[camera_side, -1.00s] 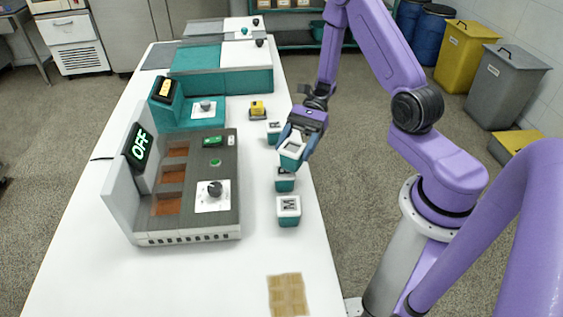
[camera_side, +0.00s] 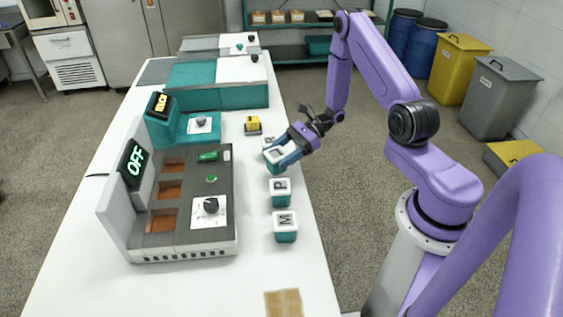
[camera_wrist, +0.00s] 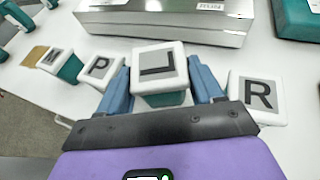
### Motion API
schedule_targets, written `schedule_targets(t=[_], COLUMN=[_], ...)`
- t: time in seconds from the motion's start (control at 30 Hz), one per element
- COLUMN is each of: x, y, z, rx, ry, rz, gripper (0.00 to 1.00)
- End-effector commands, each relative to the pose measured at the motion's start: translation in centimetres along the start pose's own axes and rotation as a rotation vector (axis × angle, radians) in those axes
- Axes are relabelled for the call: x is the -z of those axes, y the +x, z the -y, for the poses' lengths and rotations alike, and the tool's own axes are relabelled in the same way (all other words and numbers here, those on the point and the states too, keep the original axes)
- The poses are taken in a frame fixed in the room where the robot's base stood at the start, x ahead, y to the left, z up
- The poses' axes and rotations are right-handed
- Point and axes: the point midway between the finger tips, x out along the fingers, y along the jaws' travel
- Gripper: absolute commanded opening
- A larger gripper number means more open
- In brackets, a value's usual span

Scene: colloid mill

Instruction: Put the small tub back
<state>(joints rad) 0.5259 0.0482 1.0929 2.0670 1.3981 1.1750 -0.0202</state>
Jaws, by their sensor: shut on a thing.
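My gripper (camera_side: 284,156) has its blue fingers shut on a teal tub with a white lid marked L (camera_side: 275,155). In the wrist view the L tub (camera_wrist: 160,68) sits between the fingers (camera_wrist: 162,84), its lid facing up. The held tub is low over the white table, between the P tub (camera_side: 280,192) and the R tub (camera_side: 267,142), which is partly hidden behind it. I cannot tell whether its base touches the table. The M tub (camera_side: 285,226) stands nearest the front, in line with the P tub. The wrist view shows the R tub (camera_wrist: 258,95) right of the fingers.
Left of the tubs stands a grey machine (camera_side: 185,220) with an OFF display (camera_side: 136,163), orange-brown recesses and a knob. A yellow-topped block (camera_side: 253,124) stands behind the R tub. A woven tan mat (camera_side: 284,303) lies at the front. The table strip between machine and tubs is clear.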

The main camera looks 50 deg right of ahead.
Motion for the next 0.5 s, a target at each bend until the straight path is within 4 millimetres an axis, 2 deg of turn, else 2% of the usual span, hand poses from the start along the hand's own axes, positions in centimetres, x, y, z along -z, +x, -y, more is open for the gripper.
schedule_targets(t=[0.2,0.5], x=[2.3,2.6], y=[0.9,1.1], z=[0.0,0.0], rx=[-0.001,-0.001], ry=[0.001,0.0], rz=[0.001,0.0], gripper=[0.24,0.24])
